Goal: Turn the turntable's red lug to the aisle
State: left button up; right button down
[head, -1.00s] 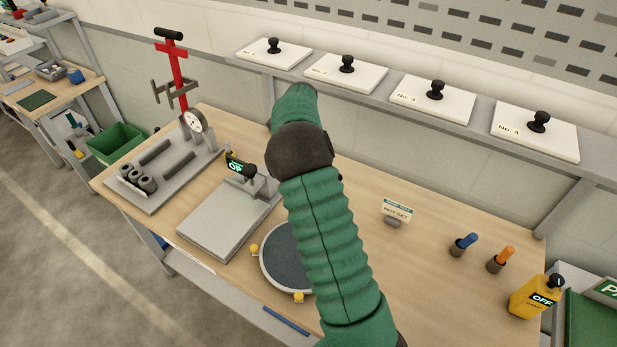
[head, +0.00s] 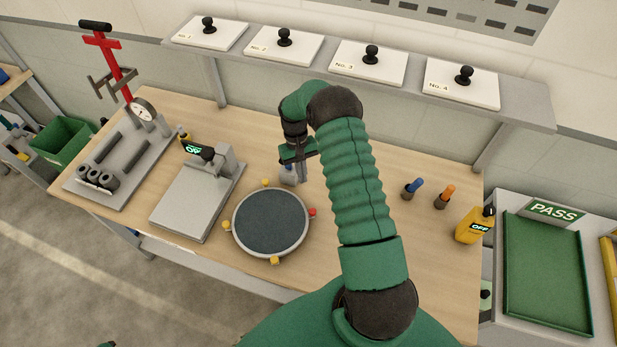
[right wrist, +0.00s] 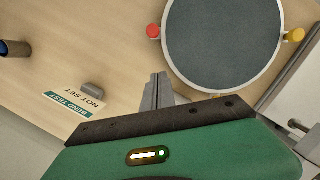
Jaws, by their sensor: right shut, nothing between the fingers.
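The turntable (head: 271,222) is a round dark disc with a pale rim on the wooden bench. Its red lug (head: 312,212) sticks out on the right side. Yellow lugs show at the back, left and front of the rim. In the right wrist view the turntable (right wrist: 222,40) is at the top, with the red lug (right wrist: 153,31) on its left edge. My right gripper (head: 292,178) is just behind the turntable, above the bench. Its fingers (right wrist: 157,90) are shut and empty, apart from the red lug. My left gripper is not in view.
A grey flat-plate device (head: 198,200) stands left of the turntable. A "NOT SET" sign (right wrist: 82,101) shows in the right wrist view. A shelf with white plates (head: 368,62) runs behind.

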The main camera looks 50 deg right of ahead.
jog(key=b+x, duration=0.2)
jog(key=x, duration=0.4)
jog(key=shift+a+f, duration=0.15)
jog(key=shift+f, duration=0.15)
jog(key=s+p, duration=0.1)
jog(key=s+a+p, duration=0.1)
jog(key=s+p, duration=0.1)
jog(key=shift+s+a+f, duration=0.1)
jog(key=shift+s+a, duration=0.05)
jog(key=shift+s, duration=0.25)
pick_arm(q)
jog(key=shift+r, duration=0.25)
pick_arm(e)
jog(key=shift+a, duration=0.1)
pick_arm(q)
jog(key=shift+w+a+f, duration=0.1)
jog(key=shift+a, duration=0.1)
pick_arm(e)
jog(key=shift+a, duration=0.1)
